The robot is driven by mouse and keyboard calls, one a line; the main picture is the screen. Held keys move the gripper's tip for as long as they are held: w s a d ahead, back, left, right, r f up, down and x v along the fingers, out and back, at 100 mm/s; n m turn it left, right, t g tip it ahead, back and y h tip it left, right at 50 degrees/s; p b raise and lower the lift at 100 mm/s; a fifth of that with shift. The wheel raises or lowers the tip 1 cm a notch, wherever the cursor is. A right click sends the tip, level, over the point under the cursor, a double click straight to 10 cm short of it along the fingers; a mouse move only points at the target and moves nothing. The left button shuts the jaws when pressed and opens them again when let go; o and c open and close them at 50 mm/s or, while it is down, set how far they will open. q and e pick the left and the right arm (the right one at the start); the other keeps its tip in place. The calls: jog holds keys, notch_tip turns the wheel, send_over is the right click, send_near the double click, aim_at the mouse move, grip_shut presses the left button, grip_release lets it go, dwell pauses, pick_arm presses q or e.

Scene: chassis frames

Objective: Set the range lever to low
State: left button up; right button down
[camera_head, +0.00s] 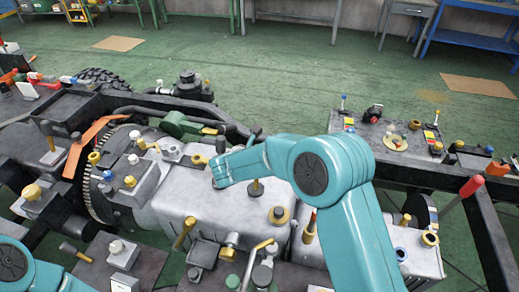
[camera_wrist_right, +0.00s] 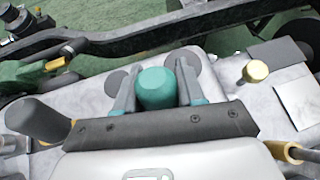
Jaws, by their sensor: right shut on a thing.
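My right arm reaches left over the pale grey housing (camera_head: 185,200) in the head view, and its gripper (camera_head: 215,170) is at the housing's top. In the right wrist view the gripper (camera_wrist_right: 157,85) has its two grey fingers against either side of a teal rounded knob (camera_wrist_right: 156,90). The knob seems to be the top of a lever; its stem is hidden behind the gripper body. No low or high marking can be read. My left arm shows only at the bottom left corner of the head view, with its gripper out of the picture.
A dark grey handle (camera_wrist_right: 40,118) stands left of the gripper in the wrist view. A brass-topped knob (camera_wrist_right: 256,71) stands to the right. A black frame rail (camera_wrist_right: 150,40) runs behind. A red-tipped lever (camera_head: 471,187) stands at the far right.

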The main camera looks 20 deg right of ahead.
jog(key=shift+w+d+r+g+y+p, duration=0.1)
jog(key=shift+w+d+g+y+p, duration=0.2)
jog(key=shift+w+p, duration=0.1)
jog(key=c, duration=0.8)
grip_release()
jog(key=shift+w+f, duration=0.1)
jog(key=shift+f, duration=0.1)
